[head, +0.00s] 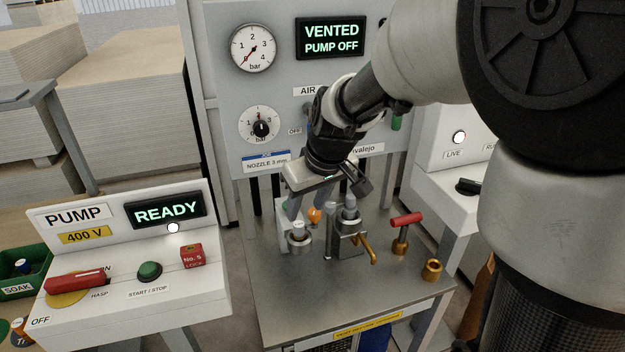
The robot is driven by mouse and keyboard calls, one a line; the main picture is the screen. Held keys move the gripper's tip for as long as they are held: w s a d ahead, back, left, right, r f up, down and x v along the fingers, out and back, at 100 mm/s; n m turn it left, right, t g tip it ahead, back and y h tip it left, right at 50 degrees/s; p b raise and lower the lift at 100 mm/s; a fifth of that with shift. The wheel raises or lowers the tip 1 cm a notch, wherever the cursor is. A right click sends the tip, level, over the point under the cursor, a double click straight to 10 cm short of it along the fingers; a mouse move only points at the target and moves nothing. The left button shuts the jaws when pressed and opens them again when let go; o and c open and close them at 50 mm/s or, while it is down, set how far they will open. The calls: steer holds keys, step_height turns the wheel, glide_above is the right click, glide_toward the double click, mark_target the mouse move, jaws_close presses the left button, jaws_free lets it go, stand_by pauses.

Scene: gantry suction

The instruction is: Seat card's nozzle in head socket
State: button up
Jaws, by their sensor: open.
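The job card (266,162) on the grey panel has a blue strip and reads "NOZZLE 3 mm". My gripper (312,207) is open, pointing down above the left part of the grey bench. Below its fingers is a round metal piece with a pale top (298,238); I cannot tell whether they touch it. Just right is a grey metal fixture (346,228) with an upright rounded piece and a brass lever (367,247). A brass ring-like piece (432,269) stands at the right. Which piece is the nozzle or head socket is unclear. An orange part (314,215) is partly hidden.
A red-handled brass valve (404,228) stands right of the fixture. The panel display (331,37) reads "VENTED PUMP OFF". The pump console (133,262) at left shows "READY". The bench's front strip (320,300) is clear. My arm hides much of the right side.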

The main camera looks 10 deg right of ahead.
steer(key=v, duration=0.8)
steer(key=shift+s+r, duration=0.15)
steer(key=shift+r, duration=0.15)
steer(key=shift+a, duration=0.15)
steer(key=s+d+r+m+h+p, duration=0.1)
steer(key=s+d+r+m+p, duration=0.1)
steer(key=s, duration=0.7)
steer(key=s+d+r+m+t+h+p, duration=0.1)
steer(key=s+d+r+m+p, duration=0.2)
steer(key=s, duration=0.6)
steer(key=d+r+p, duration=0.1)
steer(key=d, duration=0.1)
steer(key=shift+d+r, duration=0.3)
steer(key=shift+d, duration=0.05)
steer(key=shift+c, duration=0.5)
